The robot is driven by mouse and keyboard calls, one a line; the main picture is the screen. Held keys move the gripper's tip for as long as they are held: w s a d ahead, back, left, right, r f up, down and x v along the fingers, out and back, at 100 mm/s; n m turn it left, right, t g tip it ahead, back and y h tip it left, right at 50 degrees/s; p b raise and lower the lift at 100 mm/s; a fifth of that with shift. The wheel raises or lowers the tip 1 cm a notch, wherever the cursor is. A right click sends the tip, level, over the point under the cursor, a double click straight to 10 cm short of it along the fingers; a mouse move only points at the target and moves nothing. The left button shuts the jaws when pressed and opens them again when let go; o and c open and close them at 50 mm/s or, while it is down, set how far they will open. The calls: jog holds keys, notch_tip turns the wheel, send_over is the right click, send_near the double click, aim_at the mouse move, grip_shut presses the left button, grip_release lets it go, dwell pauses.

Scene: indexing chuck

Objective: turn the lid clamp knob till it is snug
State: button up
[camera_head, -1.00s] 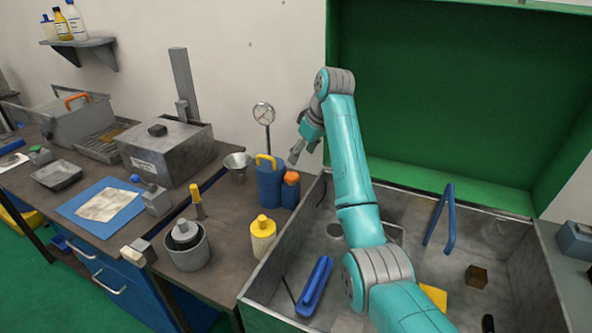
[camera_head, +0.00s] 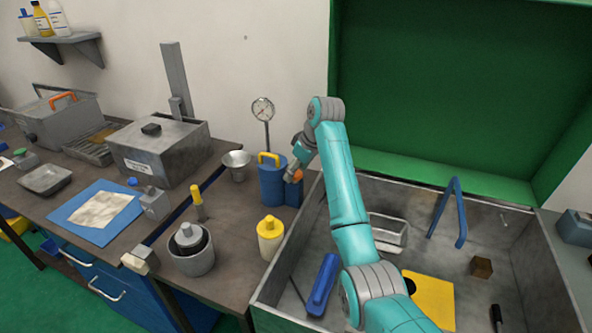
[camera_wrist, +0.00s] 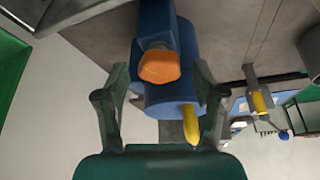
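An orange faceted knob (camera_wrist: 160,67) sits on a blue canister body (camera_wrist: 172,93) in the wrist view. In the head view the same orange knob (camera_head: 294,176) shows small, beside the blue canister (camera_head: 271,185) with its yellow handle. My gripper (camera_wrist: 161,78) is open. Its two fingers stand on either side of the knob in the wrist view, with a visible gap at each side. In the head view my gripper (camera_head: 301,157) is just above the orange knob. I cannot tell how deep the knob sits between the fingers, or whether it is the lid clamp knob.
A dial gauge (camera_head: 263,109) on a post stands behind the canister, and a metal funnel (camera_head: 237,162) is left of it. A yellow bottle (camera_head: 270,236) stands in front. A grey lidded box (camera_head: 160,152) is farther left. A metal bin (camera_head: 270,291) lies under my arm.

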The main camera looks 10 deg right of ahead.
jog(key=c, duration=1)
jog(key=shift+m, duration=0.6)
jog(key=o, duration=1.1)
jog(key=shift+r, duration=0.1)
jog(key=shift+v, duration=3.65)
jog(key=shift+s+a, duration=0.1)
jog(key=shift+s, duration=0.05)
